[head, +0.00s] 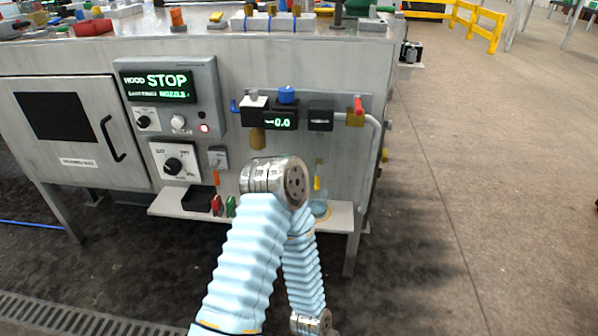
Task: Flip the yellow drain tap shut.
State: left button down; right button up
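A small yellow lever (317,183), which looks like the drain tap, hangs upright under a brass-coloured fitting on the front of the grey machine. It is just right of the metal joint of one of my arms, and its lower part is close to that arm. I cannot tell from this view whether it is open or shut. The arm, in a light blue ribbed sleeve, rises from the bottom and bends back down in front of the machine. Neither gripper shows in the head view.
Above the lever are a gauge block (280,121) and a red-handled valve (358,105) with a bent pipe. A shelf (340,215) juts out below, with a black tray (198,198) on its left. The control panel (170,97) reads STOP. Open floor lies right.

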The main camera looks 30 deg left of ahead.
aim_at(319, 167)
jog(key=u, duration=1.05)
